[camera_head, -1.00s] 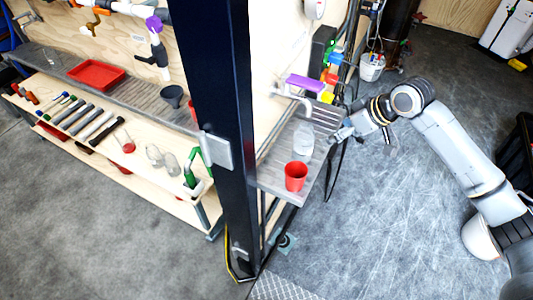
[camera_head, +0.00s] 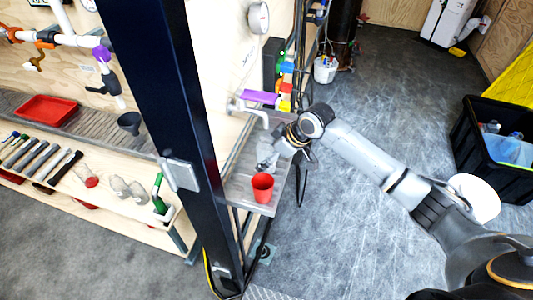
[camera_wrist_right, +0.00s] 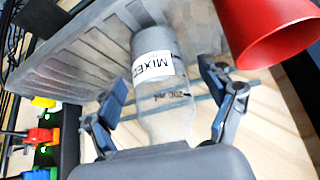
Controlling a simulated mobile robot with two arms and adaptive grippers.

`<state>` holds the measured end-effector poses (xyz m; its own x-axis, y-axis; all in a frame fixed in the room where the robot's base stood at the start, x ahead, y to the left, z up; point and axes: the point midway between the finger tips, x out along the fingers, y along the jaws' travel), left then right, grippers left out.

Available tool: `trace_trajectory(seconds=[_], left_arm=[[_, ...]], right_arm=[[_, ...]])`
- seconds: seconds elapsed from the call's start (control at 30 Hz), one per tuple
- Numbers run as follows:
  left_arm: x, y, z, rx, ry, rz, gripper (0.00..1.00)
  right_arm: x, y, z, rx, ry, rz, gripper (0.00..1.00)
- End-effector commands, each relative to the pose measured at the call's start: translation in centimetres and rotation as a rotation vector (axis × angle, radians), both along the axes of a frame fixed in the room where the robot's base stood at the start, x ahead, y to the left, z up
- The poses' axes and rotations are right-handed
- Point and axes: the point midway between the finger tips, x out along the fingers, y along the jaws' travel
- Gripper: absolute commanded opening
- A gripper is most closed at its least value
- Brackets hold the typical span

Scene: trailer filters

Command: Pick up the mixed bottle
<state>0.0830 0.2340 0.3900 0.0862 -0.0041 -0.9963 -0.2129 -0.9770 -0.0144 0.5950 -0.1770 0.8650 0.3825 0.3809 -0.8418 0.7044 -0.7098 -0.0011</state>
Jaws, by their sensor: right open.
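The mixed bottle (camera_wrist_right: 165,108) is clear with a grey end and a white label reading "MIXE…" in the right wrist view. It stands on the grey slatted shelf (camera_head: 238,191) under the tap. In the head view the bottle (camera_head: 264,156) is partly covered by my right gripper (camera_head: 277,154). My right gripper (camera_wrist_right: 163,84) is open, with one finger on each side of the bottle. Gaps show between the fingers and the bottle in the wrist view. My left gripper is not in view.
A red cup (camera_head: 262,187) stands on the shelf close to the bottle, and also shows in the wrist view (camera_wrist_right: 268,30). A white tap (camera_head: 252,110) is above the shelf. A dark post (camera_head: 165,110) stands left of it. A black crate (camera_head: 480,140) is at the right.

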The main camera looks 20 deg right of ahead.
Motion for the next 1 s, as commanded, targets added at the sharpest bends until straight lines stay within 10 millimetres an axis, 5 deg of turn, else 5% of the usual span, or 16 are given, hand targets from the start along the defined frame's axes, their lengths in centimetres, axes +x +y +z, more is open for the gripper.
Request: trace_trajectory(seconds=[0.4,0.7,1.0], left_arm=[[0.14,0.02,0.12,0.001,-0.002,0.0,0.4],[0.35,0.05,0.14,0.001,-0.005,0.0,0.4],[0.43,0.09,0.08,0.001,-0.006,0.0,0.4]], right_arm=[[0.7,0.59,-1.44,0.0,-0.002,-0.001,0.8],[0.69,0.57,-1.45,0.0,-0.002,-0.001,0.19],[0.72,0.57,-1.22,0.0,-0.003,-0.001,0.13]])
